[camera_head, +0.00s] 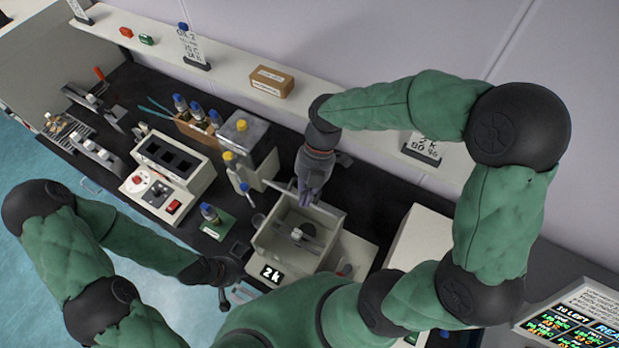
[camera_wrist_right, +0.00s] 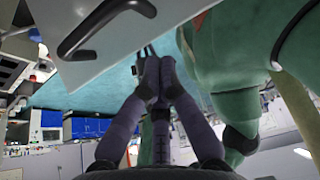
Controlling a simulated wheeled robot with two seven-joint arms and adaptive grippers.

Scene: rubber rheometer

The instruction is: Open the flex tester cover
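The flex tester (camera_head: 261,243) is a pale box with a "2k" label, standing on the bench in the middle of the head view. Its interior shows from above, with small metal parts inside. A thin pale panel edge, which seems to be the raised cover (camera_head: 331,212), runs along its back side. My right gripper (camera_head: 306,199) points down at that back edge; contact is unclear. In the right wrist view its fingers (camera_wrist_right: 153,68) come together with nothing visible between them. A pale panel with a black handle (camera_wrist_right: 100,25) is close beside them. My left gripper (camera_head: 224,298) is low near the bench's front edge, its fingers unclear.
Left of the tester stand a grey container with a yellow cap (camera_head: 243,138), bottles (camera_head: 209,213) on a green pad and a control box (camera_head: 172,168). A shelf (camera_head: 222,52) with a small brown box (camera_head: 271,82) runs behind. A monitor (camera_head: 575,325) is at lower right.

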